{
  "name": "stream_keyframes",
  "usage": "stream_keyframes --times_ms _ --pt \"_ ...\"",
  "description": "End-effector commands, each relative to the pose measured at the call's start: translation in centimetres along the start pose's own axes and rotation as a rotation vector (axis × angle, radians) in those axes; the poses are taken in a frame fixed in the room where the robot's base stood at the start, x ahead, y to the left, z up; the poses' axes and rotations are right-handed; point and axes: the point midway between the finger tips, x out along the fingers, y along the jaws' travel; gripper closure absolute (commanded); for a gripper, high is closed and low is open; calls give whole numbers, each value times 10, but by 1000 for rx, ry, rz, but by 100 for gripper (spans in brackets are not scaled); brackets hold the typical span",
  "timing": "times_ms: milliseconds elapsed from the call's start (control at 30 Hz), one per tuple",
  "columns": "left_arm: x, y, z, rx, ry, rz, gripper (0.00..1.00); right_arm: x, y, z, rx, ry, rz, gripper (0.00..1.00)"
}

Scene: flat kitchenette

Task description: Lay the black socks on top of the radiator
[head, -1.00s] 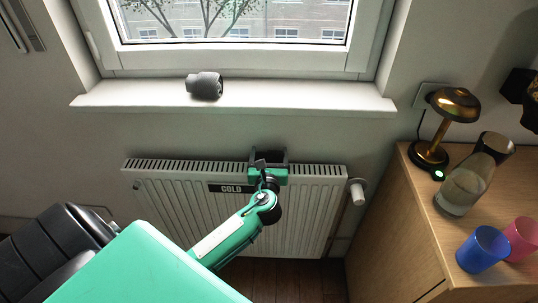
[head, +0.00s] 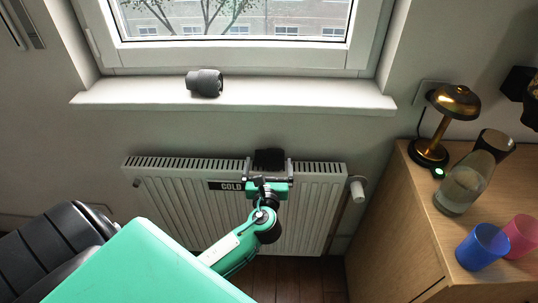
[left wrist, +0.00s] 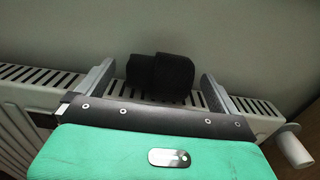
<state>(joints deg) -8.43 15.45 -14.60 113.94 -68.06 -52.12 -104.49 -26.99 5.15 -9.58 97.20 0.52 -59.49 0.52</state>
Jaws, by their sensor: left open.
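The black socks (head: 269,159), a dark bundle, lie on top of the white radiator (head: 170,190), right of its middle. In the left wrist view the socks (left wrist: 160,76) rest on the slotted radiator top (left wrist: 58,78). My left gripper (head: 268,166) is open, with one finger on each side of the socks. In the left wrist view the gripper (left wrist: 158,78) shows gaps between its fingers and the bundle. The socks' lower front edge is partly hidden by the gripper. My right gripper is not in view.
A dark grey roll (head: 204,83) lies on the windowsill (head: 300,98) above the radiator. A valve knob (head: 357,189) sticks out at the radiator's right end. The wooden cabinet (head: 405,240) at right holds a brass lamp (head: 455,102), a carafe (head: 465,185), a blue cup (head: 482,247) and a pink cup (head: 522,236).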

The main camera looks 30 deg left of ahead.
Motion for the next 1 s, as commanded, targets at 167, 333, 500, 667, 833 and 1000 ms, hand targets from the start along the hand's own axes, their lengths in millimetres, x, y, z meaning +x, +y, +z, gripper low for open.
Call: stream_keyframes --times_ms 167,333,500,667,833,1000 --pt "-37 0 -1 -2 2 -1 1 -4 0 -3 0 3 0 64" --pt "-56 0 -1 -1 1 0 1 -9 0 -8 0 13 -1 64" --pt "-63 2 -21 -97 65 7 1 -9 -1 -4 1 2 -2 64" --pt "-75 10 -92 -449 291 82 1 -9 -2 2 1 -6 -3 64" --pt "-113 21 -186 -938 568 317 1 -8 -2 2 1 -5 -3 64" --pt "-169 30 -266 -1392 760 702 1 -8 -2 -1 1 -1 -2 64"
